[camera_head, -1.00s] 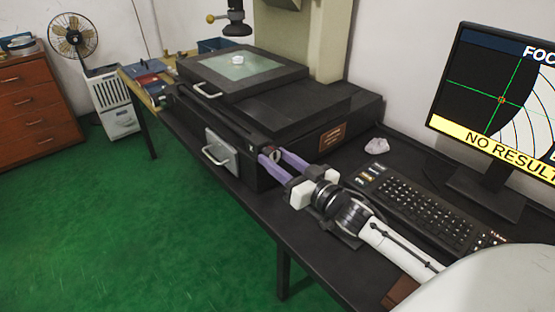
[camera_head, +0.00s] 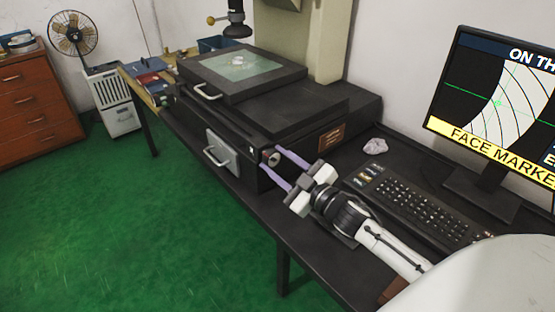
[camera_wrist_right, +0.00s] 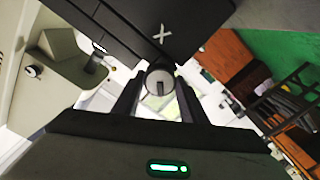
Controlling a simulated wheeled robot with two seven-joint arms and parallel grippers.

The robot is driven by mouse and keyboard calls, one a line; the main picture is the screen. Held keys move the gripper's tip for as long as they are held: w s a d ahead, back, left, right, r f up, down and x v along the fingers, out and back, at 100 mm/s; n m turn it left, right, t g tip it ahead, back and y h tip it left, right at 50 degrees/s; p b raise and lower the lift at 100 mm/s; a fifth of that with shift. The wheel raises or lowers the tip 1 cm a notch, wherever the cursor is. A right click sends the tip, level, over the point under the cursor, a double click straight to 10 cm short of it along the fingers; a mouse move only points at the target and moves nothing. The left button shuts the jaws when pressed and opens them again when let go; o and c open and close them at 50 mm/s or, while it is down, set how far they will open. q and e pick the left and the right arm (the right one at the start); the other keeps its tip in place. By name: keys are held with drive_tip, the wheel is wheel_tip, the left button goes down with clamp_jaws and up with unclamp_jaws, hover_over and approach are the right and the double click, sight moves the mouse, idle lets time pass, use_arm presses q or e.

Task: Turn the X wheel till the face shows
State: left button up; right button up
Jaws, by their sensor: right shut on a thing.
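The X wheel (camera_head: 273,158) is a small round knob on the front of the black measuring machine (camera_head: 270,95). My right gripper (camera_head: 274,162), with purple fingers, is shut on the wheel, one finger on each side. The monitor (camera_head: 497,105) shows a pale curved band with a green cross on it and a yellow strip reading "FACE MARKE…", cut off at the edge. A small pale ring (camera_head: 238,61) lies on the glass stage (camera_head: 225,70). My left gripper is not in view.
A keyboard (camera_head: 425,205) lies right of my right arm. A crumpled pale cloth (camera_head: 375,146) lies behind it on the dark bench. A camera head (camera_head: 237,22) hangs over the stage. Green floor (camera_head: 120,220) is open in front.

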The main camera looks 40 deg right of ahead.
drive_tip(key=shift+n, duration=1.3)
drive_tip(key=o, duration=1.1)
drive_tip(key=shift+c, duration=0.2)
drive_tip(key=s, duration=1)
drive_tip(key=shift+s+d, duration=0.15)
drive_tip(key=shift+d, duration=0.2)
